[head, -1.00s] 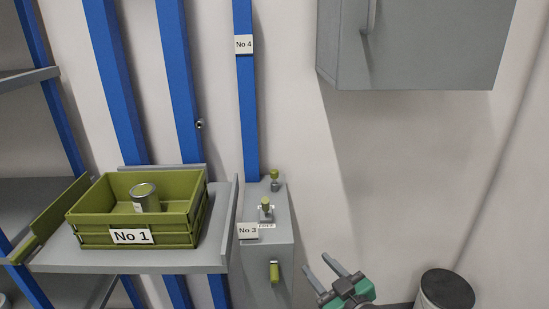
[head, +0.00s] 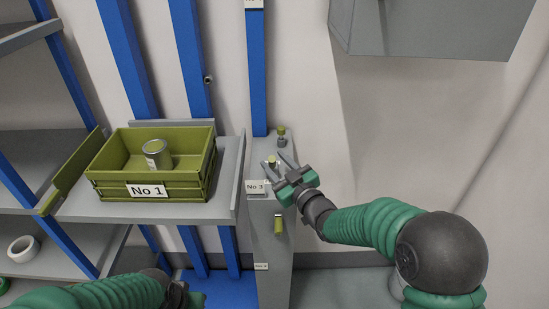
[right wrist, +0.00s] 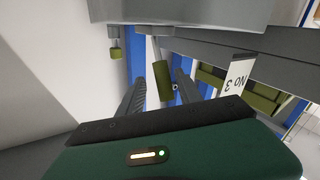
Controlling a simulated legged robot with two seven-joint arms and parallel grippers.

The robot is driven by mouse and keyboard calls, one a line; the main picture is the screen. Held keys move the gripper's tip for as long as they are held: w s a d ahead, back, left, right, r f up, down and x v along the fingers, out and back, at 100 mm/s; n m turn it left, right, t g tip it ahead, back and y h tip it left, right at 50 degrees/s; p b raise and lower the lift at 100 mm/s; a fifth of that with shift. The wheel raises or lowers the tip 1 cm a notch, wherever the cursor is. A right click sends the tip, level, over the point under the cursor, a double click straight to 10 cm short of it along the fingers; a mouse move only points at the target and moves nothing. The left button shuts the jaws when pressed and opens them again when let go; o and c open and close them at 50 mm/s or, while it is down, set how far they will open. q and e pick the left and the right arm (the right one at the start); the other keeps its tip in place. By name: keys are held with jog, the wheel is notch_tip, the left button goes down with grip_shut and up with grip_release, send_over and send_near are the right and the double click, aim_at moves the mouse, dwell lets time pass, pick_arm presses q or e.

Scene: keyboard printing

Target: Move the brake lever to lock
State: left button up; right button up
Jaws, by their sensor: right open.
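A grey control box (head: 268,215) stands right of the shelf. On its top is a green-tipped lever (head: 271,159), likely the brake lever; which end is lock cannot be read. My right gripper (head: 279,161) is open over the box top, its two fingers around the lever's green tip. In the right wrist view the green grip (right wrist: 163,80) shows between the spread fingers (right wrist: 160,92); contact cannot be told. My left gripper (head: 182,296) is at the bottom of the head view, dark and partly hidden, its jaws unclear.
A second green knob (head: 281,131) stands behind the lever, and a green handle (head: 278,224) is on the box front. A No 3 label (head: 256,187) is at the box's left edge. A green crate (head: 204,177) with a can (head: 157,154) sits left. A grey cabinet (head: 430,25) hangs upper right.

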jog(key=shift+w+a, duration=0.35)
jog(key=shift+a, duration=0.4)
jog(key=shift+d, duration=0.3)
grip_shut()
dwell(0.5)
